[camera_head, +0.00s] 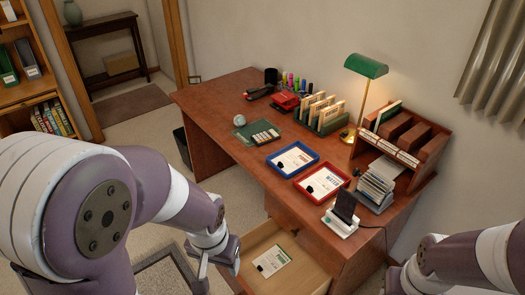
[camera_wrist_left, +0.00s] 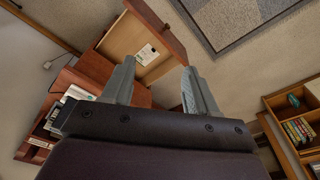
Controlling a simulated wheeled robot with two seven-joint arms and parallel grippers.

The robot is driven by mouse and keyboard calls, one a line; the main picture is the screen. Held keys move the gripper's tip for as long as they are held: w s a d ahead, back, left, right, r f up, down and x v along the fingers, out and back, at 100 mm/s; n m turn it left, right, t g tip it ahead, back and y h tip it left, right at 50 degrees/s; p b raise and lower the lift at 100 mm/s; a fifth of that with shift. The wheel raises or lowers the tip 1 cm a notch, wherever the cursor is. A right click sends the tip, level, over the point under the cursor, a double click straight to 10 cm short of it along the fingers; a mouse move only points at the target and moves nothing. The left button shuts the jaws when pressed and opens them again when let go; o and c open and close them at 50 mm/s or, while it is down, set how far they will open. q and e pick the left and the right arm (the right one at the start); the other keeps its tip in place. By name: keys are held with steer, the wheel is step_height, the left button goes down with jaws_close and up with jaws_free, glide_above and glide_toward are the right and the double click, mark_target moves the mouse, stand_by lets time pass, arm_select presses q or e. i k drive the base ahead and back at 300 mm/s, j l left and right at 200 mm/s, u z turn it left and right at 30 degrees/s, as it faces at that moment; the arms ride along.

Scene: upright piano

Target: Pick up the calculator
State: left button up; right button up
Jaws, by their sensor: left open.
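The calculator (camera_head: 265,137) appears to be the small dark slab with rows of pale keys, lying flat on a green mat (camera_head: 244,130) on the desk. My left gripper (camera_head: 219,262) is low in front of the desk, beside the open drawer and well away from the calculator. The left wrist view shows its two fingers (camera_wrist_left: 158,72) spread apart with nothing between them. The calculator cannot be made out there. My right arm enters at the lower right of the head view, but its gripper is out of sight.
The open drawer (camera_head: 296,274) holds a paper. Blue (camera_head: 309,153) and red (camera_head: 300,182) trays lie on the desk near the calculator. A glass ball (camera_head: 239,120), card rack (camera_head: 336,124), lamp (camera_head: 366,66) and phone stand (camera_head: 340,226) stand around.

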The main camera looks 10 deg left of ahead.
mark_target(267, 137)
steer(key=z, duration=0.2)
steer(key=i+j+z, duration=0.2)
steer(key=z, duration=0.25)
steer(key=i+j+z, duration=0.1)
steer(key=j+z, duration=0.4)
steer(key=i+j+z, duration=0.1)
steer(key=j+z, duration=0.2)
steer(key=z, duration=0.15)
steer(key=j+z, duration=0.25)
steer(key=j, duration=1.9)
steer(key=k, duration=0.05)
